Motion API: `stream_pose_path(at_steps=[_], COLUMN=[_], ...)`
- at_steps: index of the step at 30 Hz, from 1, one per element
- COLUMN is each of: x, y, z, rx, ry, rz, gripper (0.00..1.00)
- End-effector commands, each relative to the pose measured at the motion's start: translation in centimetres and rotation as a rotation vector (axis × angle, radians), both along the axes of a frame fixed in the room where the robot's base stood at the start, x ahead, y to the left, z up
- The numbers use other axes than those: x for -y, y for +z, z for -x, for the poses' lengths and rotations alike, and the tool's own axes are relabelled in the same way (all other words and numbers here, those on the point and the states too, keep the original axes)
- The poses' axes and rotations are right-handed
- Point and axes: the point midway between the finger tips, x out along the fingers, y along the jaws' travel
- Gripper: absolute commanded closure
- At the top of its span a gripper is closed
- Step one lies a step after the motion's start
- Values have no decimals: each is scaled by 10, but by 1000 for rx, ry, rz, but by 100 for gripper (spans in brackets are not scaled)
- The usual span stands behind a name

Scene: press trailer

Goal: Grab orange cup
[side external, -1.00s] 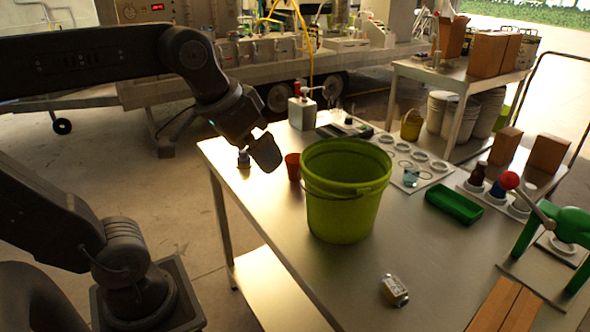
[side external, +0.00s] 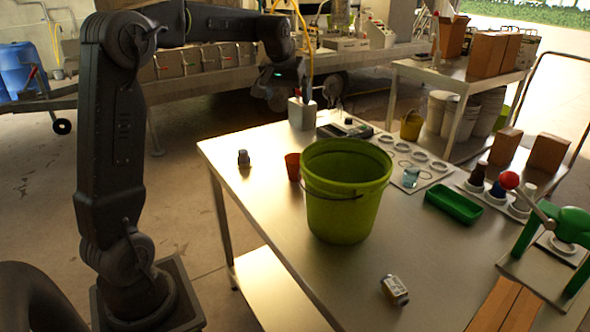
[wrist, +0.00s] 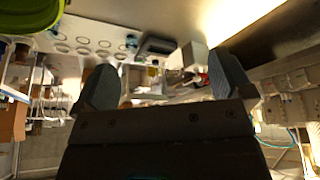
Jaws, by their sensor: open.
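The orange cup (side external: 292,166) stands upright on the metal table, just left of the large green bucket (side external: 348,215) and close against its side in the picture. I cannot tell whether they touch. My gripper (side external: 283,98) is up beyond the table's far left part, well above and behind the cup, apart from it. In the wrist view my gripper (wrist: 166,78) is open, with its two dark fingers wide apart and nothing between them. I cannot make out the orange cup in the wrist view.
A small dark container (side external: 243,158) stands left of the cup. A grey box (side external: 302,112) and a scale (side external: 345,129) are behind it. The table's front left is clear.

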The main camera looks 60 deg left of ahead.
Motion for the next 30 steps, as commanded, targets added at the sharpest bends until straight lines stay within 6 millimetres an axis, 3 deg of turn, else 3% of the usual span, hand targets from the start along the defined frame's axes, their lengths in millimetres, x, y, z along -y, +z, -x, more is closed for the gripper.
stream_pose_path(at_steps=[12,30], x=[2,-17], y=[-99,-184], z=[1,-24], rx=[-5,-1], ry=[-4,-3], rz=[2,0], gripper=[2,2])
